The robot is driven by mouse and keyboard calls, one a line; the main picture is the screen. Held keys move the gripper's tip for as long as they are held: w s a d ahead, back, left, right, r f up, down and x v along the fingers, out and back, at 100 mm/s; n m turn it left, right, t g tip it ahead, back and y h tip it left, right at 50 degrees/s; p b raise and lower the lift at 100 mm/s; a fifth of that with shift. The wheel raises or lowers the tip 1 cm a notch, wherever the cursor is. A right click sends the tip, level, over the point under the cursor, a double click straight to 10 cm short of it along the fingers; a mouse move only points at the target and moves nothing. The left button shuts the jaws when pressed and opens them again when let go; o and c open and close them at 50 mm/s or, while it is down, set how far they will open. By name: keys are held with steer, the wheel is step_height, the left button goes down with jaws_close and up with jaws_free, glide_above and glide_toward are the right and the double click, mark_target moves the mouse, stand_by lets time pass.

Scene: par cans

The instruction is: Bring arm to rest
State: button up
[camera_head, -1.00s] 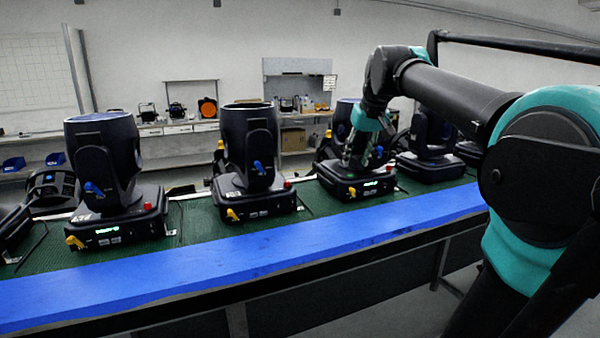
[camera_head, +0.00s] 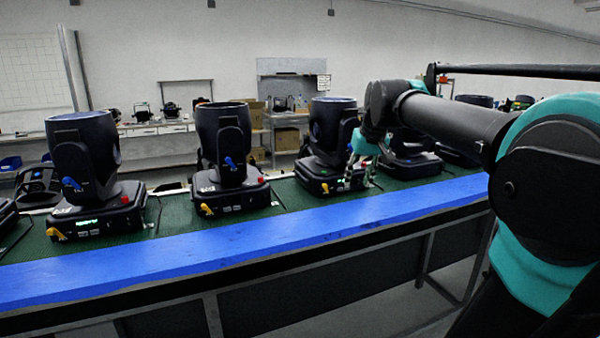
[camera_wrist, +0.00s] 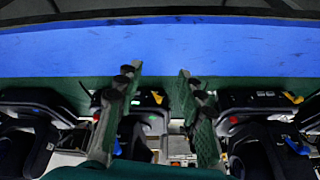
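My arm reaches in from the right in the head view. My gripper (camera_head: 358,173) hangs low over the table, at the right front of the third par can (camera_head: 331,130) from the left. In the wrist view the two fingers of my gripper (camera_wrist: 158,76) are spread apart, with nothing held between them. They point towards the blue strip (camera_wrist: 220,45). Whether a finger touches the par can cannot be told. A second par can (camera_head: 219,135) and another (camera_head: 82,160) stand upright to the left.
A long table with a green mat (camera_head: 165,215) and a blue front strip (camera_head: 270,233) runs across the view. More par cans (camera_head: 408,160) stand behind and right of my gripper. Shelves and benches (camera_head: 180,128) line the back wall. Floor in front of the table is clear.

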steer(key=s+d+f, duration=0.1)
steer(key=s+f, duration=0.5)
steer(key=f, duration=0.4)
steer(key=s+f+m, duration=0.1)
steer(key=s+f, duration=0.6)
steer(key=f, duration=0.4)
steer(key=s+d+f+h, duration=0.1)
steer(key=s+f, duration=0.6)
steer(key=f, duration=0.3)
steer(key=shift+d+f+m, duration=0.3)
